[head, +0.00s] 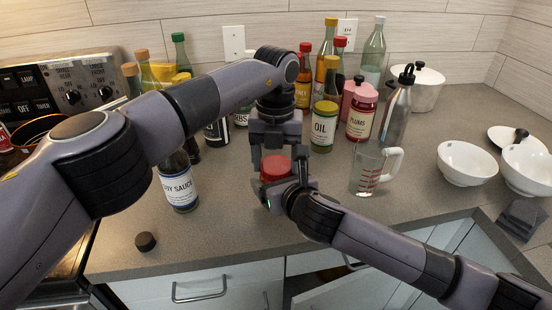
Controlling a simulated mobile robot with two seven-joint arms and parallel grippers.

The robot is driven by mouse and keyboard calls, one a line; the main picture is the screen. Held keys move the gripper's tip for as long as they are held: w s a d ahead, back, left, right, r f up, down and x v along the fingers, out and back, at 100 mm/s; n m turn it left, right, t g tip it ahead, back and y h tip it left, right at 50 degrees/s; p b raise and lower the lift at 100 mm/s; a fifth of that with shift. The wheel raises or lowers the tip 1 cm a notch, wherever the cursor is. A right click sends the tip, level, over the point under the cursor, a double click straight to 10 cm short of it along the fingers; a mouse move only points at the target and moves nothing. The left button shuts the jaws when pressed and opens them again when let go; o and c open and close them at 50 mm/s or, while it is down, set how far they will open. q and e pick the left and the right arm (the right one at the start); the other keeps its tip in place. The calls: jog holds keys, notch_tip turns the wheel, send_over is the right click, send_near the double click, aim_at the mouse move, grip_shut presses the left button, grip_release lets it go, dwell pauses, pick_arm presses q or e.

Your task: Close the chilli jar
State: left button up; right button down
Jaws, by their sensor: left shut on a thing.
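The chilli jar shows mainly as a red round lid (275,168) near the front middle of the counter. Its body is mostly hidden by my grippers, and I cannot tell whether the lid sits fully on the jar. My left gripper (276,152) reaches down from above and is shut on the red lid, one finger on each side. My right gripper (277,193) comes in from the lower right at the jar's body, just below the lid. Its fingers are mostly hidden, so its grip is unclear.
A soy sauce bottle (180,188) stands left, with a small dark cap (146,242) on the counter (225,225) in front. An oil bottle (323,128), plums jar (361,117) and measuring cup (366,172) stand behind and right. White bowls (466,165) are farther right.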

pick_arm(q)
jog(key=o, duration=1.2)
jog(key=shift+c, duration=0.2)
jog(key=shift+r, duration=2.25)
jog(key=shift+c, duration=0.2)
jog(key=shift+r, duration=0.25)
jog(key=shift+c, duration=1.1)
jog(key=shift+r+m, duration=0.6)
jog(key=shift+r, duration=0.95)
